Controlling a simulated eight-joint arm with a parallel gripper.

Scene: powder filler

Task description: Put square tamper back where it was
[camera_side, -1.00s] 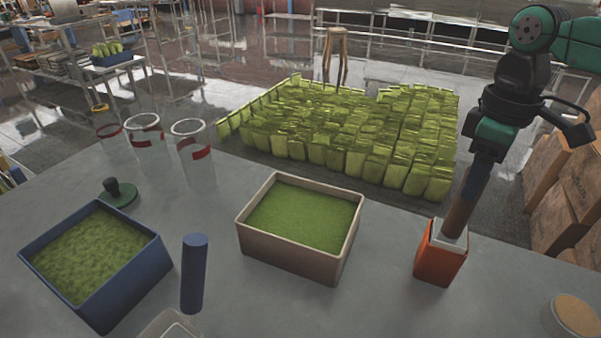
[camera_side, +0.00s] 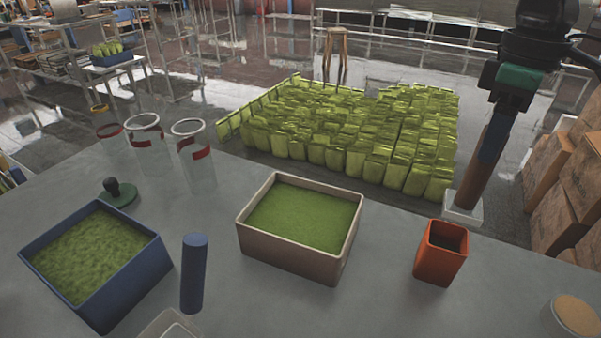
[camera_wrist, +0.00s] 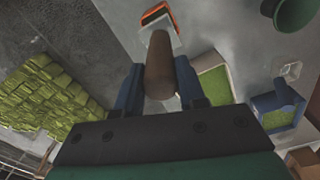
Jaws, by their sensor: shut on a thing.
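The square tamper has a brown round handle (camera_side: 473,182) and a pale square base (camera_side: 463,208). My gripper (camera_side: 493,140) is shut on the upper part of the handle. The tamper hangs slightly tilted, and its base appears raised above and behind the orange square container (camera_side: 440,254). The container stands on the table with its open top showing a dark inside. In the wrist view the handle (camera_wrist: 160,62) sits between my blue fingers, and the orange container (camera_wrist: 154,12) shows beyond it.
A beige bin (camera_side: 290,268) and a blue bin (camera_side: 135,285) hold green powder. A blue cylinder (camera_side: 194,275) stands between them. A green round-based tamper (camera_side: 117,194) and clear tubes (camera_side: 194,160) are at left. A round lidded container (camera_side: 572,318) is at front right.

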